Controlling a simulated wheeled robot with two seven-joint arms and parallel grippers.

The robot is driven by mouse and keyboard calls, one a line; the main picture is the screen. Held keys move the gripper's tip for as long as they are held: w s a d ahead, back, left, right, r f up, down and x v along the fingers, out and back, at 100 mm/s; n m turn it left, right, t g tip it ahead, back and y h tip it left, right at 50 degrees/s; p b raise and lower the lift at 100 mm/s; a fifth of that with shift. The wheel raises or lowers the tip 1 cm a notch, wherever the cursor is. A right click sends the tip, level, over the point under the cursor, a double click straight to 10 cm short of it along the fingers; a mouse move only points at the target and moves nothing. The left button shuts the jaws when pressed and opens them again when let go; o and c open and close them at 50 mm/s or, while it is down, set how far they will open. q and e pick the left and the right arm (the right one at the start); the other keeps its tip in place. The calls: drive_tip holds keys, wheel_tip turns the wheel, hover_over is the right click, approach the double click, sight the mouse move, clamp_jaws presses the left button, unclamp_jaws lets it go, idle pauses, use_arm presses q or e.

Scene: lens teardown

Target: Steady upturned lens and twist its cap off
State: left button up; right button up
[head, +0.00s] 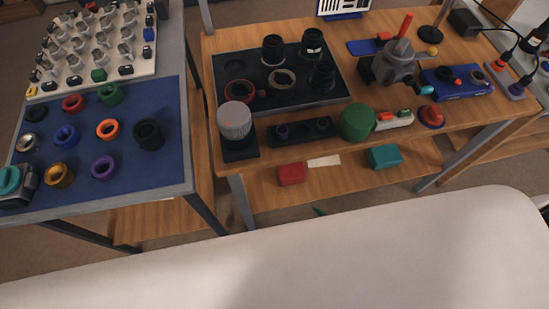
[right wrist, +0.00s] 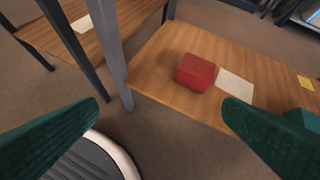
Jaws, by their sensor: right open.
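Several dark lenses (head: 272,49) stand on the black tray (head: 218,72) on the right-hand table. I cannot tell which one is upturned or where its cap is. A grey ribbed cylinder (head: 235,119) stands on a black block at that table's front left. A black lens-like ring (head: 149,134) lies on the blue mat. My right gripper (right wrist: 163,106) is open and empty, its green fingers wide apart, below and in front of the right-hand table. In the head view only a small green bit (head: 320,211) of it shows past a pale surface. My left gripper is not in view.
The blue mat (head: 130,185) holds several coloured rings. A green cylinder (head: 357,122) stands near the front edge of the right-hand table. A red box (right wrist: 196,72) and a white card (right wrist: 235,88) lie on its lower shelf. Metal table legs (right wrist: 108,45) stand near the right gripper.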

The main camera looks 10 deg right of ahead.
drive_tip(key=w+a+r+n+t+y, duration=0.1)
drive_tip(key=w+a+r+t, duration=0.15)
drive_tip(key=r, duration=0.45)
drive_tip(key=w+a+r+t+y, duration=0.1)
drive_tip(key=w+a+r, duration=0.15)
drive_tip(key=r, duration=0.55)
drive_tip(key=t+y, duration=0.4)
approach(246, 135)
drive_tip(key=w, duration=0.2)
drive_tip(key=shift+g, duration=0.25)
drive_tip(key=x, duration=0.7)
drive_tip(key=a+x, duration=0.1)
drive_tip(key=x, duration=0.3)
drive_tip(key=shift+s+r, duration=0.2)
drive_tip(key=shift+r, duration=0.15)
drive_tip(key=shift+c, duration=0.2)
drive_tip(key=c, duration=1.2)
drive_tip(key=o, duration=1.2)
drive_tip(key=shift+o, duration=0.2)
drive_tip(key=shift+s+d, duration=0.1)
